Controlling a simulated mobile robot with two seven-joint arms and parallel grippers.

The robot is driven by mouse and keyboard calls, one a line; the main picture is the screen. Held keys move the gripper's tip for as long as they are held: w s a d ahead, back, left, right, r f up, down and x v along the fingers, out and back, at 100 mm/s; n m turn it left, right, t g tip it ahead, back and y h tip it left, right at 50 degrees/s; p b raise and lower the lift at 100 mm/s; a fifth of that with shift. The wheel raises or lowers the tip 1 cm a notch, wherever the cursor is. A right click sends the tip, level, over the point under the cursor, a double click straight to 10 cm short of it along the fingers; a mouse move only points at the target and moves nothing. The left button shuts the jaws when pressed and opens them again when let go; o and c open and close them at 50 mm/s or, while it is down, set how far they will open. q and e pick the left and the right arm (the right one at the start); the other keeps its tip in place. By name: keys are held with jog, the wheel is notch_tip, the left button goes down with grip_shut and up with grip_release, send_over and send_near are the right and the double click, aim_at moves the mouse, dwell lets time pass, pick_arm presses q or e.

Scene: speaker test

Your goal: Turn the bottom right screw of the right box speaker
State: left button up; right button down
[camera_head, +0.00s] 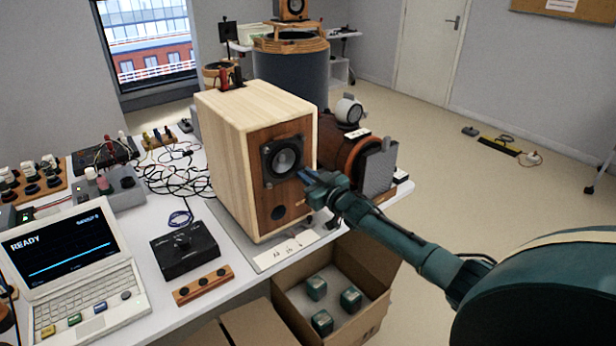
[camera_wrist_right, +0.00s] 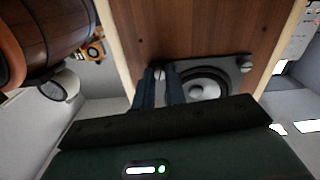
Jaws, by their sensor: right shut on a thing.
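The box speaker (camera_head: 225,150) stands upright on the white table, with a pale wood case and brown front. Its dark square driver plate (camera_head: 268,168) carries a round grey cone, which also shows in the right wrist view (camera_wrist_right: 207,86). My right gripper (camera_head: 308,178) reaches in from the right to the plate's lower right corner. In the right wrist view its two blue fingers (camera_wrist_right: 161,82) are shut on a light screw (camera_wrist_right: 159,74) at a plate corner. Another screw (camera_wrist_right: 246,66) shows at a neighbouring corner. The fingers partly cover the gripped screw. My left gripper is out of view.
A laptop (camera_head: 70,265) and a black box with a knob (camera_head: 184,250) stand left of the speaker. Tangled cables (camera_head: 175,175) lie behind them. A brown rounded device (camera_head: 345,150) stands close behind the speaker's right side. An open carton (camera_head: 375,275) is below the table edge.

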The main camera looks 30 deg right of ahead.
jog(key=c, duration=1.5)
grip_release()
jog(key=shift+o, duration=0.2)
jog(key=s+d, duration=0.1)
jog(key=s, duration=1.2)
